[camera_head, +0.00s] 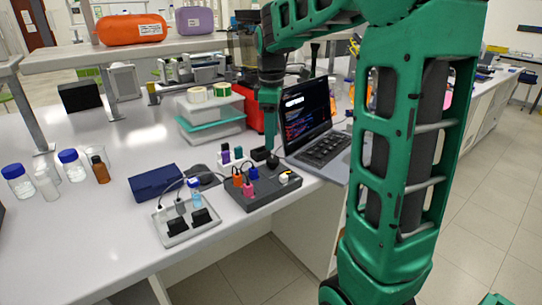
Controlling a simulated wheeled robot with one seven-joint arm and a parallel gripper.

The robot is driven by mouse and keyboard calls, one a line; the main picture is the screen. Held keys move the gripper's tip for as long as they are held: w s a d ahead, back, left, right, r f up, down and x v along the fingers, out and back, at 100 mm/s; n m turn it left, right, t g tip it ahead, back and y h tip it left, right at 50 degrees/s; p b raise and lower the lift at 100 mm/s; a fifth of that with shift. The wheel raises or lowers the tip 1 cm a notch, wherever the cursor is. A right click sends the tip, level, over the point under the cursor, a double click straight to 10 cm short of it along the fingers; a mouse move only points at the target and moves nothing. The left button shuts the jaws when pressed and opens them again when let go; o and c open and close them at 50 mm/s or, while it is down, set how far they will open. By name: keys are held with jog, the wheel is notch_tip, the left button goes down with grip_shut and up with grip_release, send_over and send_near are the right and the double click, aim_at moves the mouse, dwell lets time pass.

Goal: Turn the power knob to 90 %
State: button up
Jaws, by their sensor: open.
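A dark grey power unit (262,203) sits near the front edge of the bench. Orange, blue and pink plugs stand in its top, and a small pale round knob (284,178) sits at its right end. The knob's setting is too small to read. My gripper (271,157) hangs down from the green arm just behind the unit, up and left of the knob in the picture. It is open and appears apart from the knob; its fingers are small and hard to make out.
A laptop (322,150) stands open right of my gripper. A grey tray with black pieces (172,234), a blue case (155,182) and several bottles (71,165) are to the left. Stacked boxes (211,125) stand behind. The front left bench is clear.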

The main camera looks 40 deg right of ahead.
aim_at(272, 159)
jog(key=f, duration=0.8)
jog(key=shift+w+d, duration=0.2)
jog(key=shift+d, duration=0.05)
jog(key=c, duration=1)
jog(key=shift+d, duration=0.2)
jog(key=shift+c, duration=0.2)
jog(key=shift+a, duration=0.1)
